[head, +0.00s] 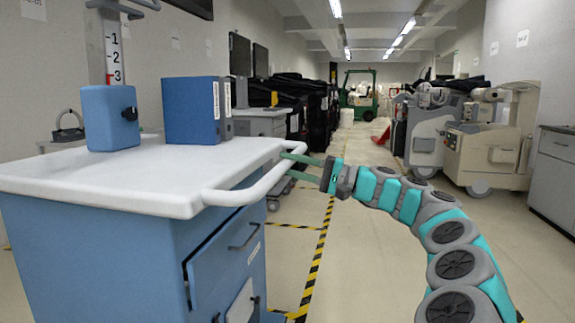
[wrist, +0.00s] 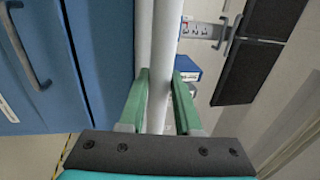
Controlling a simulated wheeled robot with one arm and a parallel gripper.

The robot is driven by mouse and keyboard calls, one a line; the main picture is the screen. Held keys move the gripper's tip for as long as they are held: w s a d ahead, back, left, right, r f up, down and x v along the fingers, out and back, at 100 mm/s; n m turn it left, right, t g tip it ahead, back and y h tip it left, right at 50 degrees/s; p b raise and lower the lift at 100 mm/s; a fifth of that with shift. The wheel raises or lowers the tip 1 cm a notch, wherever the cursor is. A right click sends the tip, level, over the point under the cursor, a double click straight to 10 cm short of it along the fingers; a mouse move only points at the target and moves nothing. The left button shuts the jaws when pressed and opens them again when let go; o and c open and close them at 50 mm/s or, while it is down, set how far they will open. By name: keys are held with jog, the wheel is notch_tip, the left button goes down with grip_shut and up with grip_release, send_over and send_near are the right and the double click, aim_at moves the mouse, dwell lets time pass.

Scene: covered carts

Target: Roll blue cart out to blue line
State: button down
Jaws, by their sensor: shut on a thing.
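The blue cart (head: 110,265) with a white top fills the left of the head view. Its blue drawer fronts also show in the wrist view (wrist: 90,60). A white push handle (head: 262,188) runs along its right end. My gripper (head: 302,168) reaches from the right and is shut on that handle. In the wrist view the green fingers (wrist: 162,105) lie on either side of the white bar (wrist: 163,60). One drawer, with a dark pull, looks slightly out. No blue line is visible in either view; only yellow-black tape (head: 318,255) shows on the floor.
A blue box (head: 111,118) and blue binders (head: 197,110) stand on the cart top. Beige and grey machines (head: 490,135) stand at the right, near a grey cabinet (head: 555,175). A green forklift (head: 360,97) is far back. The aisle floor between is largely clear.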

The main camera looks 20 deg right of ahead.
jog(key=shift+a+r, duration=0.15)
jog(key=shift+r, duration=0.15)
jog(key=c, duration=0.9)
grip_release()
jog(key=shift+s, duration=0.1)
jog(key=o, duration=0.3)
jog(key=shift+f, duration=0.15)
jog(key=v, duration=0.7)
jog(key=shift+s+d, duration=0.25)
jog(key=shift+d+f, duration=0.1)
jog(key=shift+f, duration=0.05)
